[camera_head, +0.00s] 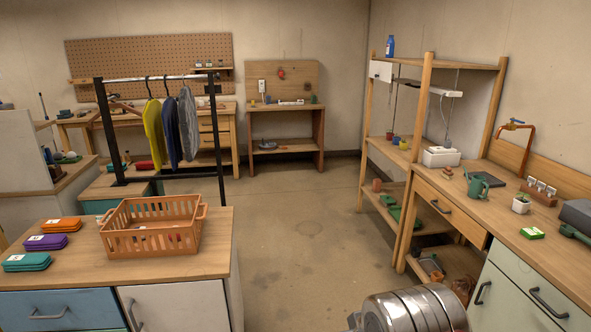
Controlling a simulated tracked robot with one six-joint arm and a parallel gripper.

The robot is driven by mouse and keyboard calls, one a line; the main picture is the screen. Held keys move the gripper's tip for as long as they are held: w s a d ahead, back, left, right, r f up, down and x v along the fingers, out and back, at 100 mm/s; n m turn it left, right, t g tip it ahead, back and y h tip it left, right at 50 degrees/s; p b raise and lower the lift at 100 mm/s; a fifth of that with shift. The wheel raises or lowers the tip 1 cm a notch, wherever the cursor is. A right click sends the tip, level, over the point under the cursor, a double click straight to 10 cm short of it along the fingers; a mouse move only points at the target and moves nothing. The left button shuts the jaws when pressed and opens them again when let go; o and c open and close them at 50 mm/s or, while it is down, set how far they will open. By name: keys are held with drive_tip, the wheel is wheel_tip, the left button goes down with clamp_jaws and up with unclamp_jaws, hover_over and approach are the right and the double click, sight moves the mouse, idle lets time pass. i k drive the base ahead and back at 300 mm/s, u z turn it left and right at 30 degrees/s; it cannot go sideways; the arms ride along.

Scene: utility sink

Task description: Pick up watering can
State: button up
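A small dark green vessel that looks like the watering can (477,187) stands upright on the wooden counter at the right. A thin spout-like part points up at its left. It stands beside a dark flat mat or tray and is in the open, with nothing in front of it. My gripper is not in view. A silver ribbed cylinder at the bottom edge appears to be part of my arm, well in front of the can and lower in the picture.
An orange basket (152,238) stands on the left counter. The floor (300,230) between is clear.

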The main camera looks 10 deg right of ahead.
sight(478, 182)
drive_tip(key=z, duration=0.2)
drive_tip(key=i, duration=1.35)
drive_tip(key=z, duration=0.5)
drive_tip(key=i, duration=0.75)
drive_tip(key=z, duration=0.45)
drive_tip(key=i, duration=0.85)
drive_tip(key=z, duration=0.55)
drive_tip(key=i, duration=1)
drive_tip(key=z, duration=0.25)
